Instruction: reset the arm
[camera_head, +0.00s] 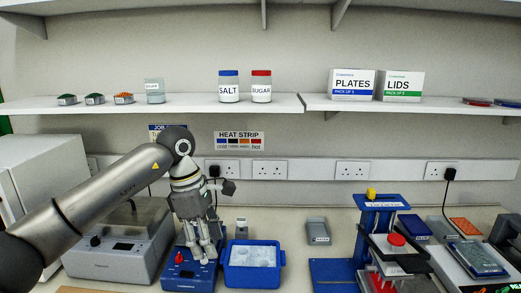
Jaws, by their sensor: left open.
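My left arm comes in from the left edge and bends down over the bench. My left gripper (205,252) points down and is open, with its fingers over a blue device with a red knob (180,258). I cannot tell whether the fingers touch the device. No object shows between the fingers. My right gripper is not in view.
A blue tub (231,278) with pale contents stands just right of my left gripper. A grey machine (128,262) is to the left. A blue-framed stand (362,238) is at the right. A shelf (200,105) with jars and boxes runs above. Bench between tub and stand is mostly clear.

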